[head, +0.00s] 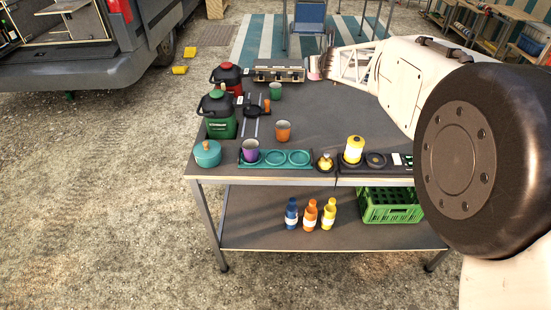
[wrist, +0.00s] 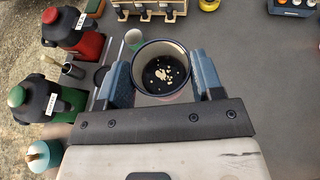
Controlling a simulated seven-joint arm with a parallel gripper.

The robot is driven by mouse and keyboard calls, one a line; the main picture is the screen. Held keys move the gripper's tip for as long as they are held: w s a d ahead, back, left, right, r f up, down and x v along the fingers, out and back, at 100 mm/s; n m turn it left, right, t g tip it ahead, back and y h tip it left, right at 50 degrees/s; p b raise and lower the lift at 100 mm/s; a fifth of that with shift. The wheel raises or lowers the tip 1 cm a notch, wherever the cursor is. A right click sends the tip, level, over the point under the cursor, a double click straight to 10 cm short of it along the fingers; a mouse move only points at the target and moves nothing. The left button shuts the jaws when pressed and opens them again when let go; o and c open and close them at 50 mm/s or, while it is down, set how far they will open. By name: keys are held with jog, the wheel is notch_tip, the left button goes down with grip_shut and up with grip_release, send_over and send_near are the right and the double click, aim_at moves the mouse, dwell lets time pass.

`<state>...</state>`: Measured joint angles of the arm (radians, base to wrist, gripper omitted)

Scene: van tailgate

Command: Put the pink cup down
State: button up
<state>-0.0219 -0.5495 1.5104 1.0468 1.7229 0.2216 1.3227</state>
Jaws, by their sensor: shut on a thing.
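In the wrist view the cup (wrist: 162,94) is upright between the two fingers (wrist: 162,80), which press on opposite sides. Its inside is dark with pale bits at the bottom. I cannot tell whether its base touches the table. In the head view most of the cup is hidden by the gripper.
A teal tray (head: 275,165) holds a purple cup (head: 250,151). The table's middle is clear.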

jog(key=s+a+f+n+g+y, duration=0.1)
jog(key=s+f+n+y, duration=0.1)
jog(key=s+f, duration=0.45)
jog(key=s+a+f+n+g+y, duration=0.1)
jog(key=s+f+n+g+y, duration=0.2)
jog(key=s, duration=0.6)
jog(key=s+a+f+n+g+y, duration=0.1)
jog(key=s+a+n+g+y, duration=0.1)
jog(key=s, duration=0.9)
jog(key=s+a+f+n+g+y, duration=0.1)
jog(key=s+a+f+n+y, duration=0.1)
jog(key=s, duration=0.9)
jog(key=shift+a+f+n+g, duration=0.35)
jog(key=shift+a+n, duration=0.35)
jog(key=shift+a, duration=0.4)
jog(key=shift+w, duration=0.2)
send_over(280, 159)
jog(key=f, duration=0.1)
jog(key=shift+s+f, duration=0.1)
jog(key=shift+f, duration=0.1)
jog(key=shift+f, duration=1.75)
